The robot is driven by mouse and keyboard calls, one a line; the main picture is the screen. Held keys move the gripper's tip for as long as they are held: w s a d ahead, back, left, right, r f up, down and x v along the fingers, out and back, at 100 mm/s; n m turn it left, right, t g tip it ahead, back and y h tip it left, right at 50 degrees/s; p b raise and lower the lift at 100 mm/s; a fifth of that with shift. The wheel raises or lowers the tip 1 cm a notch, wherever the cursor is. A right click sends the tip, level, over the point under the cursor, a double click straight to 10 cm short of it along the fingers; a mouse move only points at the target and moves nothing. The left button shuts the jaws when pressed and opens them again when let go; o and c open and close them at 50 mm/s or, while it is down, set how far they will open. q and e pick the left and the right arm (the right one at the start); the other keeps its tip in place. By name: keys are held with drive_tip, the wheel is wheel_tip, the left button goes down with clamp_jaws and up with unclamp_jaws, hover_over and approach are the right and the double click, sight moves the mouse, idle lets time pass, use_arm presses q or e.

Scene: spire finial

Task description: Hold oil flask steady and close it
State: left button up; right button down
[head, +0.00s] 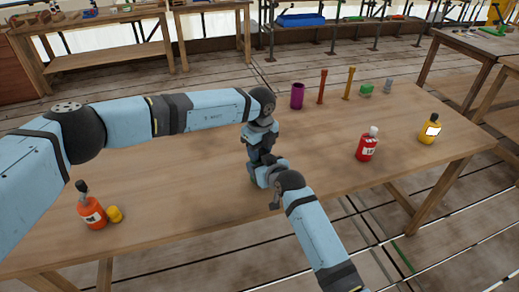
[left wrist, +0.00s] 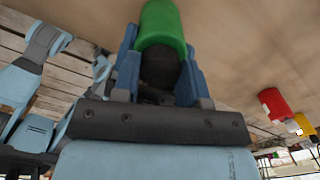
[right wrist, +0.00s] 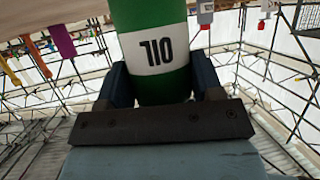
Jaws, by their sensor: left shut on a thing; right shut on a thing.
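The oil flask (right wrist: 150,22) is green with a white label band, whose lettering shows upside down in the right wrist view. My right gripper (right wrist: 158,80) is shut on its body. In the left wrist view my left gripper (left wrist: 162,58) is shut on a dark, rounded cap-like piece (left wrist: 160,68), with a green part (left wrist: 162,25) in line beyond it. How the dark piece sits on the green part cannot be told. In the head view my left gripper (head: 265,170) points down over my right gripper (head: 277,188), and my arms hide the flask.
An orange bottle (head: 92,213) with a dark top stands at the table's left, beside a loose yellow cap (head: 115,214). A red bottle (head: 367,149) and a yellow bottle (head: 429,130) stand at the right. A purple cylinder (head: 297,96) stands at the back.

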use_arm(q)
drive_tip(key=m, duration=0.6)
drive_tip(key=shift+m, duration=0.4)
drive_tip(key=o, duration=1)
drive_tip(key=shift+s+r, duration=0.1)
drive_tip(key=shift+r, duration=2.15)
drive_tip(key=shift+c, duration=0.3)
drive_tip(key=shift+d, duration=0.15)
